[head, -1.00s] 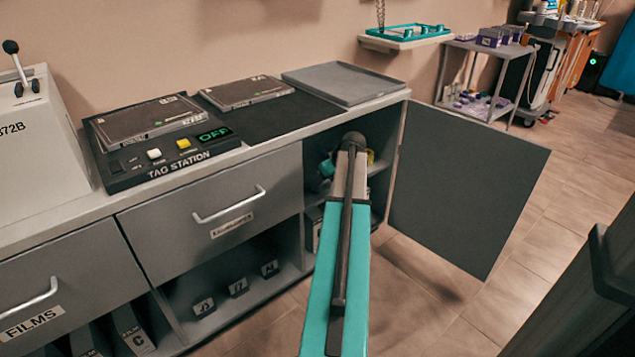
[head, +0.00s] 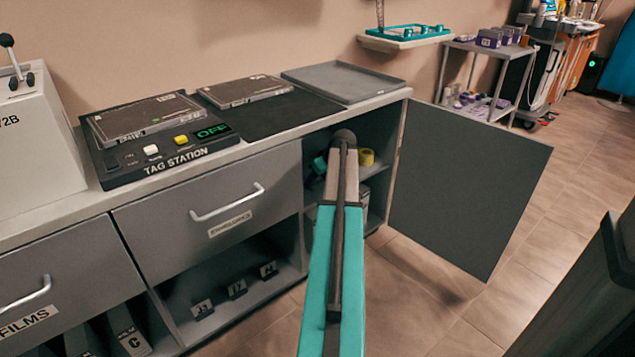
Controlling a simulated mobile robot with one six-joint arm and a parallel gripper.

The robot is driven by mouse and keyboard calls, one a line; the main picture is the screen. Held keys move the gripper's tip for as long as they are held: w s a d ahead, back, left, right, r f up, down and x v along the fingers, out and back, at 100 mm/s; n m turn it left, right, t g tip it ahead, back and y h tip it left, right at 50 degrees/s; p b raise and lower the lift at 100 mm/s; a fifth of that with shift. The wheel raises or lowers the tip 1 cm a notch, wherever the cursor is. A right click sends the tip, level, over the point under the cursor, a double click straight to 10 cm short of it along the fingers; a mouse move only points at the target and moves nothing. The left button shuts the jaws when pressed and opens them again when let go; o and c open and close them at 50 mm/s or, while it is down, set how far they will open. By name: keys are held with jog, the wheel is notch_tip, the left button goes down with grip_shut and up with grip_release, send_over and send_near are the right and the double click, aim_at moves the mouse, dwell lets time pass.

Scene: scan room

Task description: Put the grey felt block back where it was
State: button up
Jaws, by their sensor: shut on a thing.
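My arm (head: 335,250) reaches forward to the open cabinet (head: 310,215) under the right end of the counter. Its far end is at the opening, and my gripper is hidden behind it. A small teal and dark shape (head: 320,166) shows just left of the arm inside the cabinet; I cannot tell whether it is part of my wrist or a separate thing. I cannot make out the grey felt block in this view. A yellow ring-shaped thing (head: 366,157) stands on the cabinet's upper shelf, right of the arm.
The cabinet door (head: 463,190) stands wide open to the right. On the counter are the tag station (head: 175,157), a flat device (head: 246,91), a dark mat (head: 268,121) and an empty grey tray (head: 343,82). A dark edge (head: 590,290) stands at lower right; floor between is clear.

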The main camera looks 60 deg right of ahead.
dwell(0.3)
jog(key=o, duration=1)
jog(key=shift+f, duration=0.1)
jog(key=p+v, duration=0.4)
jog(key=v, duration=0.8)
jog(key=shift+s, duration=0.15)
